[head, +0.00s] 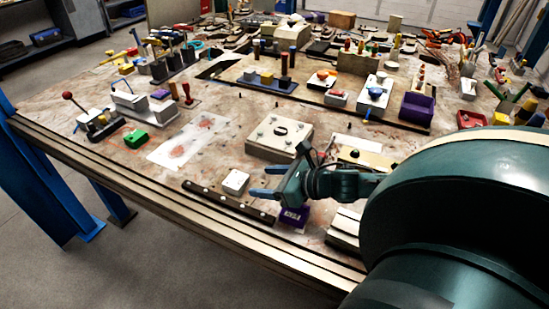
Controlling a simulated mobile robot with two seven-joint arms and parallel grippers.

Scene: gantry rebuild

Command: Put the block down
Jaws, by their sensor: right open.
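My right gripper (264,182) comes in from the right, low over the front of the workbench. Its two blue fingers point left and are spread apart, with nothing visible between them. A small white block (235,182) with a dark mark on top sits just beyond the fingertips, at the dark rail (212,194); I cannot tell whether it touches the rail. A purple block (293,215) lies below the gripper, partly hidden by it. A green block (136,139) rests farther left on the bench. Which block the task means is not clear. My left gripper is not in view.
A beige square plate (280,137) with knobs lies behind the gripper. A stained white sheet (187,139) lies flat to its left. A lever fixture (98,122) stands at the left; a purple bin (417,107) and many tools crowd the back. The front-left bench top is fairly clear.

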